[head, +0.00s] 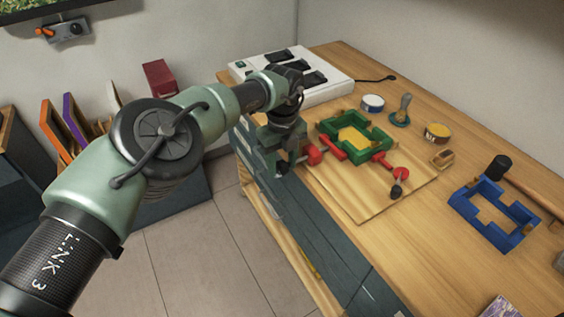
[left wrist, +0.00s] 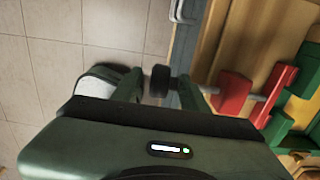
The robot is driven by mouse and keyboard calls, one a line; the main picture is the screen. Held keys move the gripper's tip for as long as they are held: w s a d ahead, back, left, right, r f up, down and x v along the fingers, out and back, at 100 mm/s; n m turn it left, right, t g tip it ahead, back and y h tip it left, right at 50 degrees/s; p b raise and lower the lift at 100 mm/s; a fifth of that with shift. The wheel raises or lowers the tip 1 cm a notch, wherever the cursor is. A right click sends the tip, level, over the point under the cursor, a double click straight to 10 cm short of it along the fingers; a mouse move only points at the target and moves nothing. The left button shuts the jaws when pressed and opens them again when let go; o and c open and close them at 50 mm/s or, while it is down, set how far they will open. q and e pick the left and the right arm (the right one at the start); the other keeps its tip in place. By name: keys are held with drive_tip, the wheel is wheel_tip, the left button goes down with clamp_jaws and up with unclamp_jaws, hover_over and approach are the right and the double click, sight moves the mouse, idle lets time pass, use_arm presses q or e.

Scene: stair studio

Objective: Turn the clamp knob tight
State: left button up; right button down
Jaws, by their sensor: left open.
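A green clamp frame (head: 372,138) with a yellow inside and red jaw parts sits on a light wooden board (head: 365,200). A red block (head: 313,154) stands on its left side; this red block also shows in the left wrist view (left wrist: 234,94), with a metal rod running from it. A black knob (left wrist: 160,80) is at the rod's left end. My left gripper (head: 284,158) is open at that knob. In the left wrist view its two fingers (left wrist: 159,86) stand on either side of the knob, with gaps visible. A second black knob (head: 396,191) is below a red disc at the front right.
A blue frame (head: 489,226) and a black-headed mallet (head: 500,167) lie to the right. The bench's left edge is beneath my gripper, with tiled floor beyond.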

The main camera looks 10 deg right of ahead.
use_arm(q)
drive_tip(key=shift+d+f, duration=0.1)
drive_tip(key=shift+f, duration=0.05)
clamp_jaws()
drive_tip(key=shift+s+r+t+p, duration=0.1)
drive_tip(key=shift+r+t+p, duration=0.2)
drive_tip(key=shift+p, duration=0.75)
drive_tip(key=shift+t+y+p, duration=0.3)
drive_tip(key=shift+p, duration=0.1)
drive_tip(key=shift+s+f+t+y, duration=0.1)
drive_tip(key=shift+f+t+y, duration=0.25)
drive_tip(key=shift+t, duration=0.35)
use_arm(e)
drive_tip(key=shift+w+r, duration=0.15)
drive_tip(key=shift+r, duration=0.6)
drive_tip(key=shift+w+r, duration=0.15)
drive_tip(key=shift+r, duration=0.6)
use_arm(q)
drive_tip(key=shift+f, duration=0.1)
unclamp_jaws()
drive_tip(key=shift+a, duration=0.3)
use_arm(e)
drive_tip(key=shift+a, duration=0.2)
use_arm(q)
drive_tip(key=shift+d+r, duration=0.15)
drive_tip(key=shift+r, duration=0.05)
